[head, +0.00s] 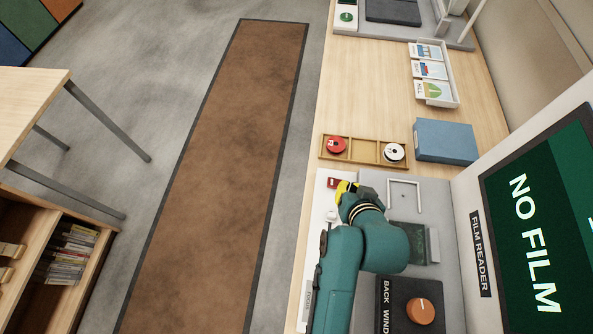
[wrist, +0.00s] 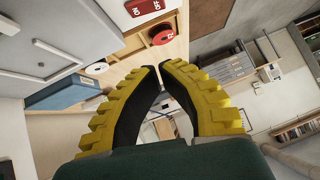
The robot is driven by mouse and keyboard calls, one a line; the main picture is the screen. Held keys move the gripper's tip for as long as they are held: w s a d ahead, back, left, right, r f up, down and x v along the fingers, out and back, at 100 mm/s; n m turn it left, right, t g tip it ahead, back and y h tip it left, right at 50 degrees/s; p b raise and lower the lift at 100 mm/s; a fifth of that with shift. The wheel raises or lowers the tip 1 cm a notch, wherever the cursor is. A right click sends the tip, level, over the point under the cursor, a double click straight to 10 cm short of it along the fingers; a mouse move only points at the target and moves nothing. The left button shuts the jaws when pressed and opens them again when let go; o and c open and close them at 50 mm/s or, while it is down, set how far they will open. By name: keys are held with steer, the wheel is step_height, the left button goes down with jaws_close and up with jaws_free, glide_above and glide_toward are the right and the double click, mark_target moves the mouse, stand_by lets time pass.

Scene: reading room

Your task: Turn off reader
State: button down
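The film reader fills the lower right of the head view, with a dark green screen (head: 535,225) reading "NO FILM" and a "FILM READER" label. A small red switch (head: 332,183) sits on the light panel at its left edge. The red switch with white lettering also shows at the top of the wrist view (wrist: 143,7). My gripper (head: 345,187) is just right of the switch in the head view, partly hidden by my arm. In the wrist view its yellow fingers (wrist: 160,67) meet or nearly meet at the tips, with nothing visible between them. Contact with the switch does not show.
A wooden tray (head: 365,150) holds a red reel (head: 336,145) and a white reel (head: 394,152) beyond the reader. A blue box (head: 446,140) stands right of it. An orange knob (head: 420,310) is near my arm. A brown carpet runner (head: 220,180) lies clear at left.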

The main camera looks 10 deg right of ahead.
steer(key=shift+f, duration=0.15)
steer(key=b, duration=0.3)
glide_above(336, 183)
steer(key=f, duration=0.7)
steer(key=shift+d+f, duration=0.2)
steer(key=shift+d, duration=0.05)
steer(key=f, duration=0.2)
steer(key=f+b, duration=0.1)
steer(key=shift+s+a+f, duration=0.15)
steer(key=shift+s+a, duration=0.05)
steer(key=shift+a, duration=0.1)
steer(key=shift+w, duration=0.15)
steer(key=shift+f, duration=0.1)
